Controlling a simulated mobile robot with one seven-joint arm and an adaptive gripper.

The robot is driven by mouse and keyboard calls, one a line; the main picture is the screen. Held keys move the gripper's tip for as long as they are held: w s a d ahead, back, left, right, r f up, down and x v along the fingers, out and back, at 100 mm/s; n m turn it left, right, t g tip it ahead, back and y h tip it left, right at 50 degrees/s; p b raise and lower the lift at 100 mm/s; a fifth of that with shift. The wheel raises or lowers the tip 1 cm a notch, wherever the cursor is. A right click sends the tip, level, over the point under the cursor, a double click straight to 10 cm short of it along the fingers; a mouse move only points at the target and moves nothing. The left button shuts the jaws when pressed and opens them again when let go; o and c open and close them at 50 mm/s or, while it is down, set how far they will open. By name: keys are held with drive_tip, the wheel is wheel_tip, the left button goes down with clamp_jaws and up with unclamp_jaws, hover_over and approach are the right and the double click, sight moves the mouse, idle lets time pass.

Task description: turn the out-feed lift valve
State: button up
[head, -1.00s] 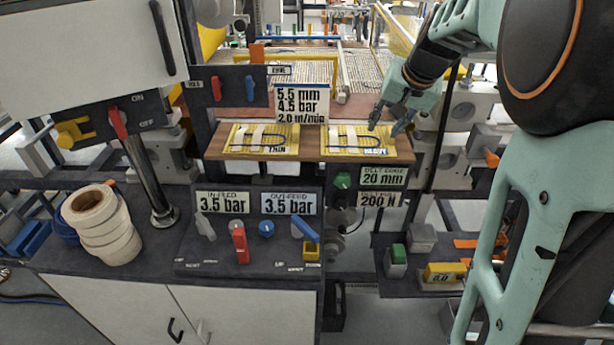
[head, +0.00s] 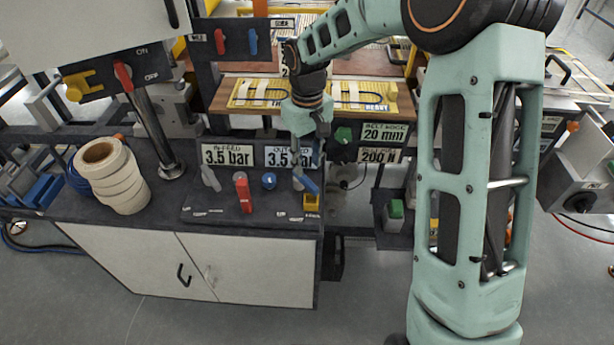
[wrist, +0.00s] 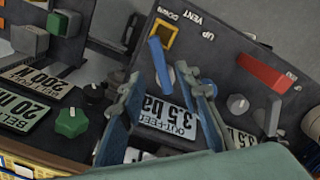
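The out-feed lift valve has a blue lever (head: 307,184) at the right end of the sloped dark panel, near a yellow square (head: 311,202). In the wrist view the blue lever (wrist: 160,65) points towards the yellow square frame (wrist: 164,38) by the DOWN mark, with VENT and UP marks to the side. My gripper (head: 317,155) is above this end of the panel, partly covering the out-feed 3.5 bar sign (head: 278,156). In the wrist view my gripper (wrist: 167,88) has its fingers spread, with the lever seen between and beyond them. Contact cannot be made out.
A red lever (head: 242,192), a blue knob (head: 269,180) and a grey lever (head: 210,178) stand left on the same panel. A green knob (head: 343,135) is right of my gripper. White tape rolls (head: 112,177) stand at the left. A board with yellow mats (head: 215,100) lies behind.

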sight(307, 180)
wheel_tip(307, 180, down, 6)
drive_tip(key=shift+f, duration=0.2)
clamp_jaws()
idle(0.4)
